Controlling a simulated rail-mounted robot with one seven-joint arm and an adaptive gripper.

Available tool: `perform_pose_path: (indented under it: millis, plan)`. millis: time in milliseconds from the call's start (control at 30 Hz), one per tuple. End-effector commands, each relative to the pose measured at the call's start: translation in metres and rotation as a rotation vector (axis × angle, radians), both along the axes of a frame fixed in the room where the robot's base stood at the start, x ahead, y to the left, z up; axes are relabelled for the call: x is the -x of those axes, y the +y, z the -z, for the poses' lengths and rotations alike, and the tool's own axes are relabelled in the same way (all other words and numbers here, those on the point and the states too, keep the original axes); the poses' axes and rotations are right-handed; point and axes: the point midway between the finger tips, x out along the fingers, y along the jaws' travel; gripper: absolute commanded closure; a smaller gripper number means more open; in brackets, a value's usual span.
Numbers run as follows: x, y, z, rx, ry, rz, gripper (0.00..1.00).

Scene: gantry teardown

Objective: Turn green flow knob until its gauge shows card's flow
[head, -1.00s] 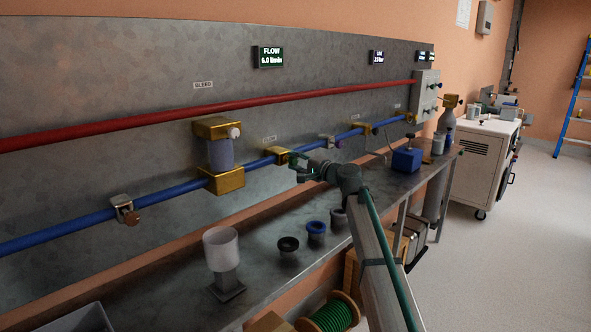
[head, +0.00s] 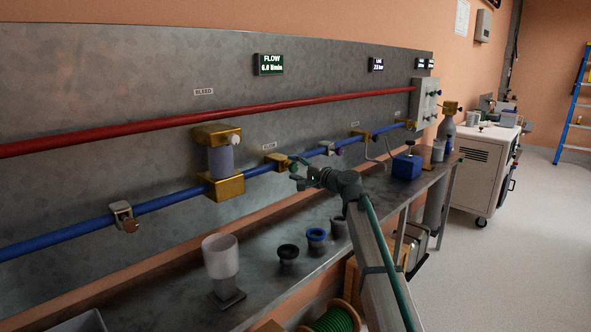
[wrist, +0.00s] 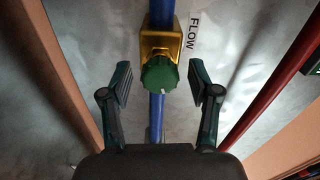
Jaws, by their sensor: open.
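The green flow knob (wrist: 159,75) sits on a gold valve block (wrist: 161,41) on the blue pipe, beside a FLOW label (wrist: 192,32) in the wrist view. It has a small pale mark on its rim. My gripper (wrist: 159,69) is open, one finger on each side of the knob with a gap to both. In the head view my gripper (head: 299,175) is at the gold valve block (head: 277,160) and partly hides the knob. The FLOW gauge (head: 269,64) reads about 6 l/min; its last digit is hard to read. I cannot identify the card.
A red pipe (head: 200,130) runs above the blue pipe (head: 165,200). A clear cup on a stand (head: 221,257) and several small pots, including a blue-rimmed one (head: 316,237), stand on the bench below.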

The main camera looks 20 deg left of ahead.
Motion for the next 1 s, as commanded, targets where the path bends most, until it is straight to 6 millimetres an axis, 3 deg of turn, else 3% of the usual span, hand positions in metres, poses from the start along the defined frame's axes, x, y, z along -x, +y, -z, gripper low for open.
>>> perform_pose_path:
  millis: [267,700,1000]
  plan:
    - [0.009,-0.02,0.0,-0.001,0.0,0.003,0.39]
    - [0.039,-0.093,0.001,0.0,0.0,0.001,0.39]
    - [0.046,-0.111,0.0,0.0,0.0,0.0,0.39]
